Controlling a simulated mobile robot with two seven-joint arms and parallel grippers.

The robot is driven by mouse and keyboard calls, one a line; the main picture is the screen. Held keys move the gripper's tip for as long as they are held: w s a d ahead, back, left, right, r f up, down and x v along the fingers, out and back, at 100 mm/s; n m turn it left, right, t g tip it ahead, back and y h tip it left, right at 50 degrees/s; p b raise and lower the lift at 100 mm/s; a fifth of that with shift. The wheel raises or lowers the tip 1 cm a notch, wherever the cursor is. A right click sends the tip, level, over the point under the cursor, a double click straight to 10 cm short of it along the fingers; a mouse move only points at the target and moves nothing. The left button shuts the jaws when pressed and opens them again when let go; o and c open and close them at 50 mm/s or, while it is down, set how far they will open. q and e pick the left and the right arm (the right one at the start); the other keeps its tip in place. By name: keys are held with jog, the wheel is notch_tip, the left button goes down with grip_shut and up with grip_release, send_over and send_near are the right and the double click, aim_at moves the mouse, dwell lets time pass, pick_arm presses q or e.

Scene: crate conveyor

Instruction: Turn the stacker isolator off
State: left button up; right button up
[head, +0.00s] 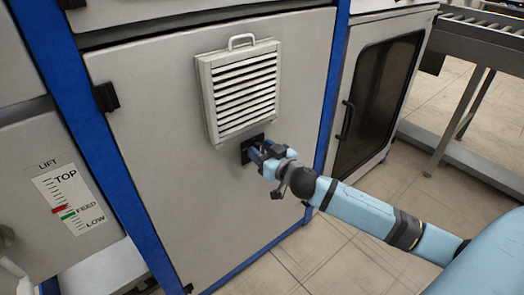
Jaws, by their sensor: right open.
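My right gripper (262,151) reaches in from the right to the front of the large grey cabinet door (160,160). It is open, and its fingers are at a small black plate (246,155) just below the louvred vent. This plate appears to be the isolator's mount; its knob is mostly hidden behind the gripper, so I cannot tell its position or whether the fingers touch it.
A louvred vent (240,90) with a top handle stands out just above my right gripper. Blue frame posts (96,150) flank the door. A dark-windowed door (378,100) and a conveyor (485,40) are to the right. A lift scale (68,200) is at left.

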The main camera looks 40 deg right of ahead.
grip_shut()
